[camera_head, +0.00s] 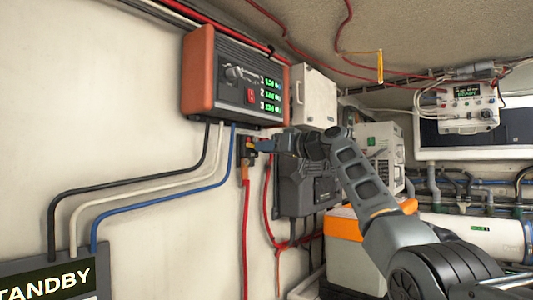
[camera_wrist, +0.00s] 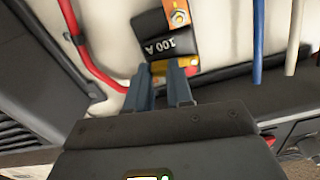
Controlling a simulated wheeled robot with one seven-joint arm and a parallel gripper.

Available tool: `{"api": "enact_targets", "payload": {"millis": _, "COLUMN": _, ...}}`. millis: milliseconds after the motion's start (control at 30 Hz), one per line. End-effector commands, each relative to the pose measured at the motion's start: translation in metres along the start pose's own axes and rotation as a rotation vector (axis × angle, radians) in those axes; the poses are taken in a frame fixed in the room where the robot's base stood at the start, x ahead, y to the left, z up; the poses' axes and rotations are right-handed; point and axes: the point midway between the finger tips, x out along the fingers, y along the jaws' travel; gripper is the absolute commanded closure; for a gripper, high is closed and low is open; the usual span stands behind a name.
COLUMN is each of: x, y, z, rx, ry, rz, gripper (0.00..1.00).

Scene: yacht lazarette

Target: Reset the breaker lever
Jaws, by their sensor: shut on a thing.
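The breaker is a small black block marked "100 A" (camera_wrist: 167,42), upside down in the wrist view, with an orange terminal and a bolt at its top. In the head view the breaker (camera_head: 241,147) is on the wall below the orange-ended unit. Its yellow and red lever (camera_wrist: 159,68) shows at the block's near edge, between my fingertips. My gripper (camera_wrist: 162,74) is shut on the lever, with one blue-grey finger on each side. In the head view my gripper (camera_head: 258,146) reaches the breaker from the right and hides part of it.
The charger-like unit (camera_head: 236,80) with green readouts is just above. Black, white and blue cables run left of the breaker, and a red cable (camera_head: 246,230) hangs below. A dark box (camera_head: 305,188) is close on the right. A STANDBY display (camera_head: 47,286) is at lower left.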

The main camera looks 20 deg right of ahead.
Motion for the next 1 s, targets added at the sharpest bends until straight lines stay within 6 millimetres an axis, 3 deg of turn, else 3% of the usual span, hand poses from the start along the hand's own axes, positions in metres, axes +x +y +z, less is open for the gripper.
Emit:
{"api": "enact_targets", "payload": {"millis": 300, "x": -0.0007, "y": 0.0003, "z": -0.0065, "rx": -0.139, "ry": 0.002, "rz": 0.002, "gripper": 1.0}}
{"api": "enact_targets", "payload": {"millis": 867, "x": -0.0008, "y": 0.0, "z": -0.0083, "rx": -0.172, "ry": 0.002, "rz": 0.002, "gripper": 1.0}}
{"api": "enact_targets", "payload": {"millis": 900, "x": -0.0008, "y": 0.0, "z": -0.0083, "rx": -0.172, "ry": 0.002, "rz": 0.002, "gripper": 0.77}}
{"api": "enact_targets", "payload": {"millis": 1000, "x": -0.0007, "y": -0.0001, "z": -0.0081, "rx": -0.172, "ry": 0.002, "rz": 0.002, "gripper": 0.68}}
